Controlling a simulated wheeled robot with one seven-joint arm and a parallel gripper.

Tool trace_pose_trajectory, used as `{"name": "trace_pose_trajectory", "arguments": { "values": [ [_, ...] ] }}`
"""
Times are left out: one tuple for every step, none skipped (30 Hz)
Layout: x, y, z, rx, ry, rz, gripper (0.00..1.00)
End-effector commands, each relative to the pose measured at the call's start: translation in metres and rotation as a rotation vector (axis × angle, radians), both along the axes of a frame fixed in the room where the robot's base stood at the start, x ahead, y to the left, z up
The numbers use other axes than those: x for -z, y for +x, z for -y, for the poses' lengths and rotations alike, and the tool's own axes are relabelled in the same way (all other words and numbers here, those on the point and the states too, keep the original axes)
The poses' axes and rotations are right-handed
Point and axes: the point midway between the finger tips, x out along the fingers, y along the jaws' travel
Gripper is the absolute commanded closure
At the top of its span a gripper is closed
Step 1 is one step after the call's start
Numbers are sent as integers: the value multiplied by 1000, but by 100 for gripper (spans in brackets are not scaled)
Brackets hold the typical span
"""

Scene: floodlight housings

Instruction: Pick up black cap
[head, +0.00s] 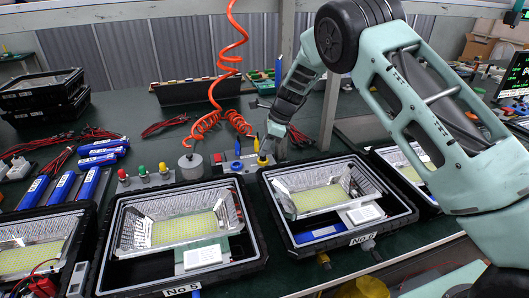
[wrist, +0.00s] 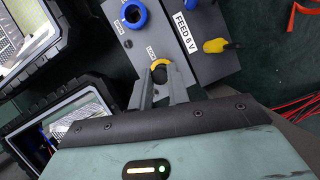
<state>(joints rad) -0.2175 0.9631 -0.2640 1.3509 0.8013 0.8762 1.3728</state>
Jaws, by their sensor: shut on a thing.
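My gripper (head: 267,150) reaches down to the grey fixture block behind the floodlight housings. In the wrist view its two fingers (wrist: 160,88) are closed around a small dark piece, which looks like the black cap (wrist: 160,76). A yellow ring (wrist: 159,63) shows just beyond the fingertips, at the cap. The cap is still at the block, and the fingers hide much of it. In the head view the cap cannot be made out; a yellow spot (head: 262,160) shows below the fingertips.
A blue ring (wrist: 131,14) and a yellow plug (wrist: 216,45) beside the "FEED 6 V" label are close by. Housings No 5 (head: 262,258) and No 6 (head: 412,215) stand in front. An orange coiled hose (head: 215,120) hangs to the left.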

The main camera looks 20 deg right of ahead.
Motion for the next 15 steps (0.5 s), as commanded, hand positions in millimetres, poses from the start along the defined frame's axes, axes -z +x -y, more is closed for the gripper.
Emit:
{"name": "trace_pose_trajectory", "arguments": {
  "values": [
    [-8,1,0,-1,1,4,100],
    [-13,1,0,-1,0,3,100],
    [-17,0,-3,-2,0,2,100],
    [-14,0,-12,-5,1,0,100],
    [-14,0,-19,-6,1,-1,100],
    [-13,-1,-27,-6,1,-1,100],
    [-13,-1,-34,-6,1,-1,100],
    [-13,0,-40,-6,0,0,100],
    [-13,0,-49,-5,0,1,100],
    [-14,0,-56,-6,0,1,100],
    [-13,0,-63,-6,0,1,100],
    [-13,0,-72,-5,0,1,100],
    [-13,0,-80,-5,0,1,100],
    [-13,0,-87,-6,0,1,100],
    [-13,0,-95,-5,0,1,100]
  ]
}}
